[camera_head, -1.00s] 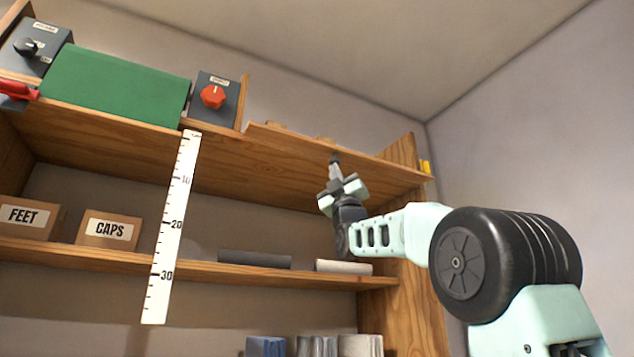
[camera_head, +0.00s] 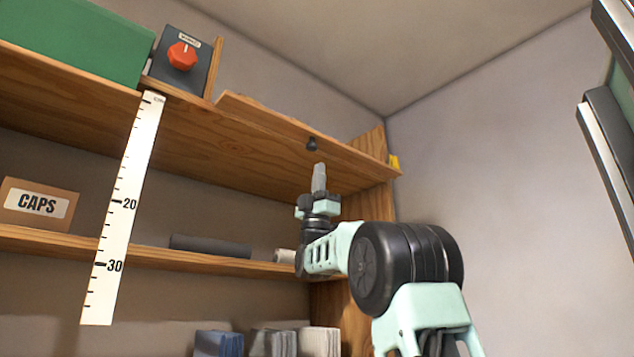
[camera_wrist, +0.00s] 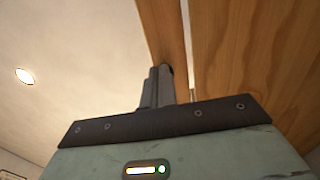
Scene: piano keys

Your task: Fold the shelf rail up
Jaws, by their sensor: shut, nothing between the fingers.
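The shelf rail (camera_head: 260,112) is a long wooden strip along the front edge of the upper shelf's right part. A small black knob (camera_head: 311,144) hangs at its underside. My gripper (camera_head: 319,168) is shut and empty, pointing up just below the knob, with a small gap showing in the head view. In the wrist view the shut fingers (camera_wrist: 162,78) point up at the rail (camera_wrist: 163,28), which a narrow slit parts from the wide shelf board (camera_wrist: 245,50). Whether the fingertips touch anything there cannot be told; the knob is not clear in that view.
A white ruler (camera_head: 124,200) hangs from the upper shelf at left. A box with a red dial (camera_head: 182,56) and a green panel (camera_head: 75,35) stand above. The lower shelf (camera_head: 215,258) holds a CAPS box (camera_head: 38,204) and dark roll (camera_head: 210,246). Open air lies right.

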